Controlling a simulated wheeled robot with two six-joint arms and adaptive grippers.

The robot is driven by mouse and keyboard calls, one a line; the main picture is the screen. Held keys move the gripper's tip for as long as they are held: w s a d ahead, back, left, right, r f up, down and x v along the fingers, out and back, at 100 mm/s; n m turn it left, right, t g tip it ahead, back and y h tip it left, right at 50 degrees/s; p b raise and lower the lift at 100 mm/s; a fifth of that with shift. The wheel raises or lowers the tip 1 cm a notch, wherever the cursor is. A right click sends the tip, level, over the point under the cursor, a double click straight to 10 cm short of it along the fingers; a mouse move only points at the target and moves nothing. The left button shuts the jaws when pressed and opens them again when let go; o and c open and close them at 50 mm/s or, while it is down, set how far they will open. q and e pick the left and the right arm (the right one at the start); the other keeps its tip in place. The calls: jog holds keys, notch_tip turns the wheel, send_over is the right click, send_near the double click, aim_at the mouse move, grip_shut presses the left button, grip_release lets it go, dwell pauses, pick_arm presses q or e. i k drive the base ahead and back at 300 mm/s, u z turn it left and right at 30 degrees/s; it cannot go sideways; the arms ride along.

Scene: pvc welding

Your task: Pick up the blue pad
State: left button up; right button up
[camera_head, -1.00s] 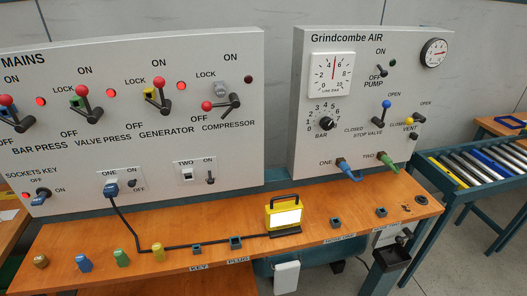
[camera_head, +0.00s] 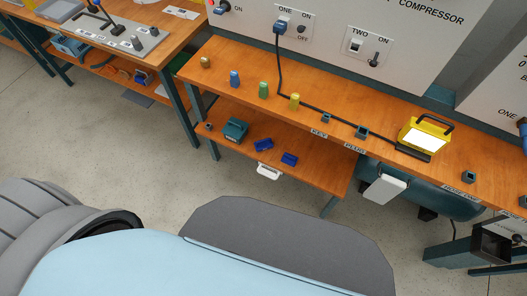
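Two small blue blocks lie on the lower shelf under the bench, one on the left (camera_head: 263,144) and one on the right (camera_head: 289,159). They are small in view, and I cannot tell whether either is the blue pad. A small upright blue piece (camera_head: 235,79) stands on the bench top, between a brown piece (camera_head: 206,62) and a green piece (camera_head: 264,90). Neither of my grippers is in view.
A teal box (camera_head: 234,131) sits on the lower shelf (camera_head: 320,168). A yellow lamp (camera_head: 425,136) and a yellow piece (camera_head: 295,101) stand on the bench top (camera_head: 345,117). Another bench (camera_head: 165,38) is at the upper left. The floor (camera_head: 100,140) in front is open.

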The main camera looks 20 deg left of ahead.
aim_at(289, 160)
jog(key=u, duration=2.75)
jog(key=k, duration=1.6)
jog(key=z, duration=2)
jog(key=i, duration=1)
jog(key=z, duration=0.05)
